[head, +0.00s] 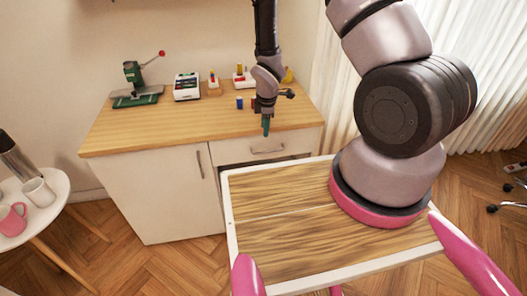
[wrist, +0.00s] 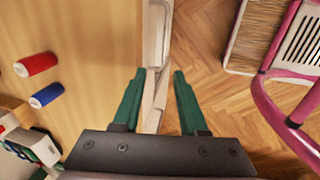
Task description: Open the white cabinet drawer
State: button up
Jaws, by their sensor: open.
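The white cabinet (head: 165,190) has a light wooden top. Its drawer front (head: 235,152), with a bar handle (head: 267,150), is on the upper right side, above a dark gap. My gripper (head: 266,128) points down over the cabinet's front edge, just above the handle in the picture. In the wrist view my gripper (wrist: 159,72) has its two green fingers apart. The white cabinet front (wrist: 154,45) shows between them, seen from above. The left finger is over the wooden top and the right over the floor. I cannot tell whether the fingers touch the handle.
A round white table (head: 55,200) with mugs is at left. My own wooden-topped base is close in front of the cabinet's right side.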

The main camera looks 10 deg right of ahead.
aim_at(263, 148)
jog(key=f, duration=0.4)
jog(key=w+f, duration=0.1)
jog(key=f, duration=0.6)
jog(key=shift+w+a+f, duration=0.1)
jog(key=shift+w+f, duration=0.15)
jog(key=shift+f, duration=0.1)
grip_shut()
dwell(1.0)
